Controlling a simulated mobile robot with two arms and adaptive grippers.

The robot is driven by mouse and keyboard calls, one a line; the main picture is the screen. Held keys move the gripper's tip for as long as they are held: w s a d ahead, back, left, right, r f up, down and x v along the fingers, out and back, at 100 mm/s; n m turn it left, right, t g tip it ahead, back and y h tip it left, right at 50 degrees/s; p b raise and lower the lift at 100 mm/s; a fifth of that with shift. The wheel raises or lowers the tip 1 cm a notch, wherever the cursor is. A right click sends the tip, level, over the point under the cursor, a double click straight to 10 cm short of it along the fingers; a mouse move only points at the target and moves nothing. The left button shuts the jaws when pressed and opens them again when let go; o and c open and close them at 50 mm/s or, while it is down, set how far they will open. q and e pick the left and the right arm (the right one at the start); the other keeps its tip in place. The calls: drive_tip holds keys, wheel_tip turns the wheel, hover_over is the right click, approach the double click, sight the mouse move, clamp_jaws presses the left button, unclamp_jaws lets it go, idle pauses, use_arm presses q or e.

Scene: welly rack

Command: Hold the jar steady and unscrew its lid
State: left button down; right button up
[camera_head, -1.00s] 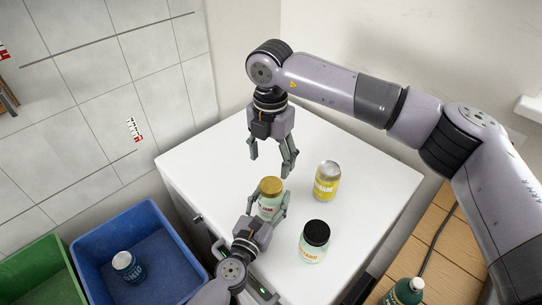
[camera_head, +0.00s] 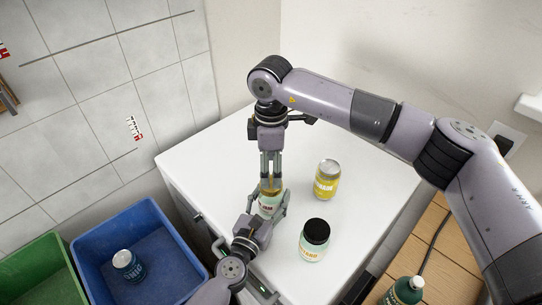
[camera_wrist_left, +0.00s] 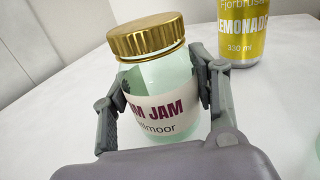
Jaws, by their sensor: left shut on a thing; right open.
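The jam jar (camera_head: 267,205) is pale green glass with a white label and a ribbed gold lid (camera_head: 271,187). My left gripper (camera_head: 269,211) is shut around the jar's body. The left wrist view shows one finger on each side of the jar (camera_wrist_left: 160,88), below the gold lid (camera_wrist_left: 147,37). My right gripper (camera_head: 270,172) points straight down over the lid, open. Its fingers overlap the lid in the head view, but are not seen in the left wrist view. I cannot tell whether they touch.
A yellow lemonade can (camera_head: 327,180) stands right of the jar, and a black-lidded jar (camera_head: 314,240) nearer the front. The white top (camera_head: 370,195) is clear at right. A blue bin (camera_head: 160,255) holding a can (camera_head: 126,264) and a green bin (camera_head: 40,270) are at left.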

sight(271, 183)
wheel_tip(271, 183, down, 5)
drive_tip(key=shift+r, duration=0.1)
drive_tip(key=shift+c, duration=0.5)
